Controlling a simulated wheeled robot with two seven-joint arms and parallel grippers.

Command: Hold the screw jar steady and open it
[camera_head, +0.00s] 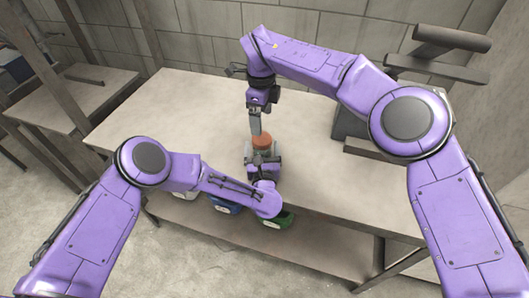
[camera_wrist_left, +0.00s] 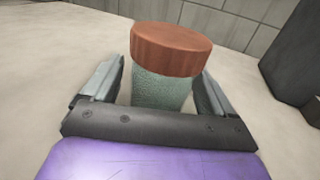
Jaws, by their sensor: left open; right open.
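The screw jar (camera_wrist_left: 158,88) has a speckled grey-green body and a reddish-brown round lid (camera_wrist_left: 171,48), and it stands upright on the table. The lid also shows in the head view (camera_head: 262,142). My left gripper (camera_wrist_left: 158,92) is open, with one finger on each side of the jar body, below the lid; small gaps show beside the jar. In the head view my left gripper (camera_head: 263,158) is at the jar's near side. My right gripper (camera_head: 257,130) points down right above the lid, close to it. Its finger opening is hard to see from here.
The table (camera_head: 180,105) is clear to the left of the jar. A dark grey stand (camera_head: 350,122) is at the right. Blue (camera_head: 225,206), green (camera_head: 278,219) and white containers show below the table's front edge. A concrete block wall (camera_head: 210,30) is behind.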

